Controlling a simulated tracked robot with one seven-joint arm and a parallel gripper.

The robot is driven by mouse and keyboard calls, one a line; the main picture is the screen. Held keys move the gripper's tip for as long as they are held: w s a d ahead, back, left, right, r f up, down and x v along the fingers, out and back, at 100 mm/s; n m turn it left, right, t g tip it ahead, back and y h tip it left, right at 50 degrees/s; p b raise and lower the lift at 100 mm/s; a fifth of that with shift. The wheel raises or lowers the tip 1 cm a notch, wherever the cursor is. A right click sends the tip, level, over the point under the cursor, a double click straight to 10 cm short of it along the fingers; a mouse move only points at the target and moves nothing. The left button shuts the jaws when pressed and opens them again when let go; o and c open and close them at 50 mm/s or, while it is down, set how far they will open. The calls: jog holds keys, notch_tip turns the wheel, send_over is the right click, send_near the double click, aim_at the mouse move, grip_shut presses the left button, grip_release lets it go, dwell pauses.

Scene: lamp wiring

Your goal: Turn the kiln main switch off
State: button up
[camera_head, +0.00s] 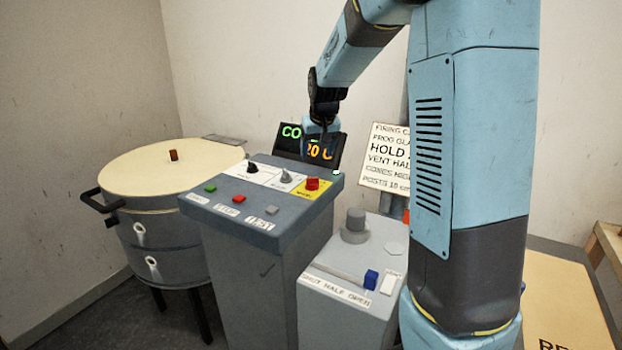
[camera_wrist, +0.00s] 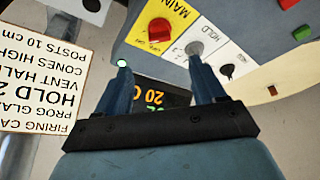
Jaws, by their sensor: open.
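The kiln main switch is a red knob (camera_head: 312,184) on a yellow label at the right end of the control panel's top. In the wrist view the red knob (camera_wrist: 160,29) sits on its yellow label marked MAIN, and the picture is upside down. I cannot tell which position it is set to. My gripper (camera_head: 321,145) is above the panel's far edge, near the knob and apart from it. In the wrist view my gripper (camera_wrist: 158,64) has its two fingers spread, with nothing between them and the knob beyond the tips.
A lit display (camera_head: 319,152) stands behind. A vent box with a blue-handled slider (camera_head: 371,279) is at right; the round kiln (camera_head: 140,178) is at left.

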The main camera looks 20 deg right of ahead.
aim_at(312, 178)
jog(key=x, duration=1.2)
jog(key=shift+w+f, duration=0.1)
jog(key=shift+f, duration=0.1)
jog(key=c, duration=1)
jog(key=shift+a, duration=0.1)
jog(key=shift+c, duration=0.2)
